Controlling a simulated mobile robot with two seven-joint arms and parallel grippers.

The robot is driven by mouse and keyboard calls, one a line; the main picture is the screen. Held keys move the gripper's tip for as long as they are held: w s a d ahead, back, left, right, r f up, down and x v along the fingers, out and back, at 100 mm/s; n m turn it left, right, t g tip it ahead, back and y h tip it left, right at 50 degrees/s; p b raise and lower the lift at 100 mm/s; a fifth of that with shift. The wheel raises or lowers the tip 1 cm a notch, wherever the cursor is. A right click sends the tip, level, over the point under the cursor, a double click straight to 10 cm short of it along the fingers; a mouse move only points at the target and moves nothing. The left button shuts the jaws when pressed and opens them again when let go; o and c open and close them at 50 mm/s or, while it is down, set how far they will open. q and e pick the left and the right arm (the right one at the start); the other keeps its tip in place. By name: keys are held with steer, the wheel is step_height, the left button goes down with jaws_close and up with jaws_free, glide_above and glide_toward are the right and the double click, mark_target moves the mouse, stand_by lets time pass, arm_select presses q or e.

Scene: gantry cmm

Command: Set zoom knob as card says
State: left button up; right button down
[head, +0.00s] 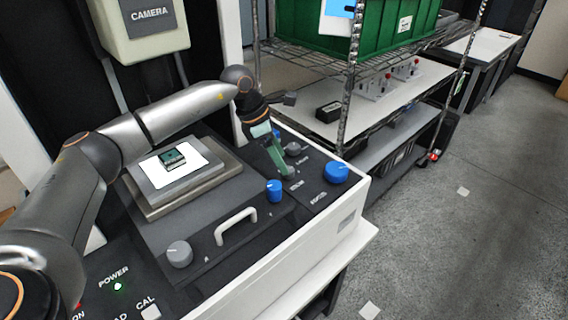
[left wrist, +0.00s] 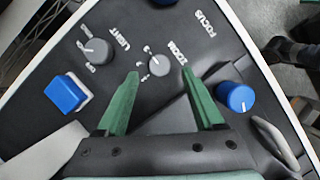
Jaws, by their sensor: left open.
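The zoom knob (left wrist: 159,65) is a small grey dial with a white mark, beside the printed word ZOOM on the dark panel. In the left wrist view it shows just beyond and between the two green fingertips of my left gripper (left wrist: 161,75), which is open and empty. In the head view my left gripper (head: 284,172) points down at the panel and hides the zoom knob. I cannot tell whether the fingers touch it. No card with a readable setting shows. My right gripper is not in view.
A grey LIGHT knob (left wrist: 97,51), a blue square button (left wrist: 65,93) and a blue knob (left wrist: 235,97) surround the zoom knob. The blue FOCUS knob (head: 335,172) is at the panel's right. A white handle (head: 236,224) stands in front. A wire shelf (head: 330,68) stands behind.

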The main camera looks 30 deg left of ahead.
arm_select(q)
steer(key=shift+x, duration=1.85)
jaws_close()
